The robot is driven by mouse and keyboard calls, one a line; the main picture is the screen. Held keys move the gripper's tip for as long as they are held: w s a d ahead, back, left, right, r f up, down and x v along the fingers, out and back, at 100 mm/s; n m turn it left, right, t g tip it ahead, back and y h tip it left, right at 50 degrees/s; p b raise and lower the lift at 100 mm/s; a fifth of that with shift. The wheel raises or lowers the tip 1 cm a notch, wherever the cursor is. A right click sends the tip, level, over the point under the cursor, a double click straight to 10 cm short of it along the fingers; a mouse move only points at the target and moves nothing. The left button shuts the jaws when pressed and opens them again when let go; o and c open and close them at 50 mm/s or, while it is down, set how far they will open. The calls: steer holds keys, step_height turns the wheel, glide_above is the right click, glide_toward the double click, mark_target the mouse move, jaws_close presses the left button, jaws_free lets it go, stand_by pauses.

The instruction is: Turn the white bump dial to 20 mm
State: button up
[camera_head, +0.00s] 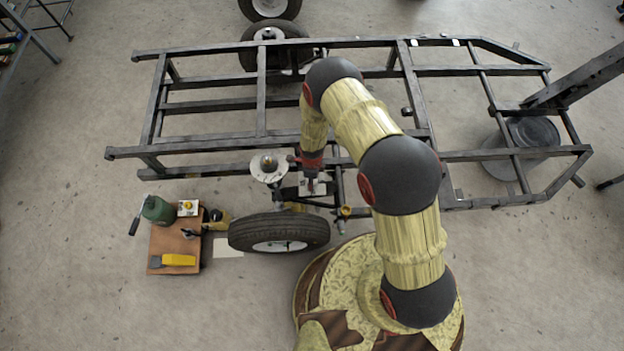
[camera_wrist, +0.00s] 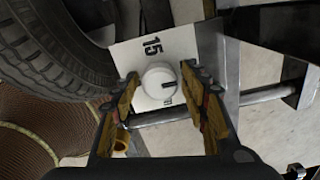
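The white dial (camera_wrist: 160,80) is a round knob on a pale plate (camera_wrist: 195,45), seen in the wrist view. The plate carries a large "15" above the knob, and a dark pointer mark on the knob faces right. Lettering below right of the knob is partly covered. My gripper (camera_wrist: 159,84) has one finger on each side of the knob, with narrow gaps showing, so it looks open around it. In the head view my gripper (camera_head: 311,178) is over the plate by the wheel, and the knob is hidden.
A tyre (camera_head: 279,232) stands close to the plate, and a dark steel frame (camera_head: 210,106) spans behind. Open floor lies at lower left.

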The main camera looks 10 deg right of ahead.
steer(key=shift+o, duration=0.4)
steer(key=shift+r, duration=0.15)
step_height(320, 180, up, 12)
stand_by(0.3)
stand_by(0.5)
